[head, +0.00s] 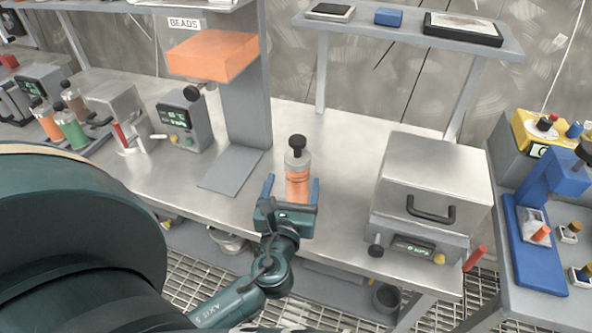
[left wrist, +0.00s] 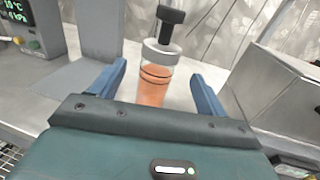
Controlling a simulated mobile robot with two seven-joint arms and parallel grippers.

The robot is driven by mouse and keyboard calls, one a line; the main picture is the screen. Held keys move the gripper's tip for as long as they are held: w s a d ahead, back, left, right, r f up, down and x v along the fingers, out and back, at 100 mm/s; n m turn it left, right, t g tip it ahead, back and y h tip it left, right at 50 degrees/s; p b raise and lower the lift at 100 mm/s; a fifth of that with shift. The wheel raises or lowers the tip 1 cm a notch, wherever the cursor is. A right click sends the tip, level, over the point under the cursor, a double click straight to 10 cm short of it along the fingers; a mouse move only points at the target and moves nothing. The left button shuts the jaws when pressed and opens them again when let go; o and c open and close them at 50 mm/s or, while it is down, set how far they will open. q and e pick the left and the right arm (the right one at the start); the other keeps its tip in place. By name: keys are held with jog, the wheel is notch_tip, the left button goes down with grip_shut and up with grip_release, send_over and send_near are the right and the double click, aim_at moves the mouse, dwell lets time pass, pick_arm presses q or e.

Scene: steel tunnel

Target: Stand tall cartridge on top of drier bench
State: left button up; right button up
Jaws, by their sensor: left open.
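The tall cartridge (head: 298,172) stands upright on the steel bench top. It is a clear cylinder with orange contents and a black knob on top; it also shows in the left wrist view (left wrist: 156,76). My left gripper (head: 291,190) is open, with its two blue fingers on either side of the cartridge's lower part. In the left wrist view the fingers (left wrist: 160,88) are apart from the cartridge, with gaps on both sides. My right gripper is not in view.
A steel box with a black handle and small display (head: 430,185) stands on the bench to the right. A grey stand (head: 245,110) under an orange block (head: 212,55) rises behind left. Bare bench (head: 340,150) lies right of the cartridge.

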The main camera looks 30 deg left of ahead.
pick_arm(q)
jog(key=shift+v, duration=1.55)
jog(key=s+a+f+n+g, duration=0.3)
jog(key=s+f+n+g, duration=0.35)
jog(key=n, duration=1.05)
jog(key=s+d+f+n+g+h, duration=0.3)
jog(key=s+d+n+g+h, duration=0.4)
jog(key=n, duration=0.4)
jog(key=w+d+f+t+h, duration=0.4)
jog(key=d+f+t, duration=0.2)
jog(key=d+t, duration=0.1)
jog(key=shift+d+t, duration=0.2)
jog(key=shift+t, duration=0.15)
